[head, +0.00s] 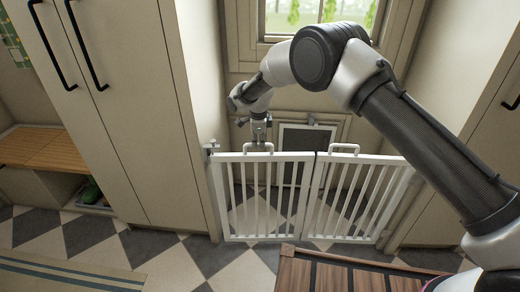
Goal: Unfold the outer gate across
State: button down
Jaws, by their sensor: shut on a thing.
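A white barred gate with two panels stands low in the opening between two tall cabinets. The left panel (262,198) reaches from near the left cabinet to the middle joint. The right panel (350,200) continues from there to the right side. The two look nearly in line. Each has a handle on its top rail: the left handle (248,147) and the right handle (343,147). My gripper (259,143) points down at the left handle and is shut on it; its fingertips are small in the picture. A small bracket (210,146) is at the left panel's upper left corner.
Behind the gate is a small framed dark panel (306,150) low in the wall under a window. Tall cabinets (130,110) stand left. A wooden-topped bench (40,147) is far left. A slatted wooden top (350,275) is in front.

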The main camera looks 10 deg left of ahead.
jog(key=shift+w+a+m, duration=0.1)
jog(key=shift+w+m, duration=0.6)
jog(key=shift+w, duration=0.7)
jog(key=c, duration=1.5)
grip_release()
jog(key=shift+o, duration=0.2)
notch_tip(320, 180, up, 12)
jog(key=s, duration=0.2)
jog(key=shift+s+f, duration=0.15)
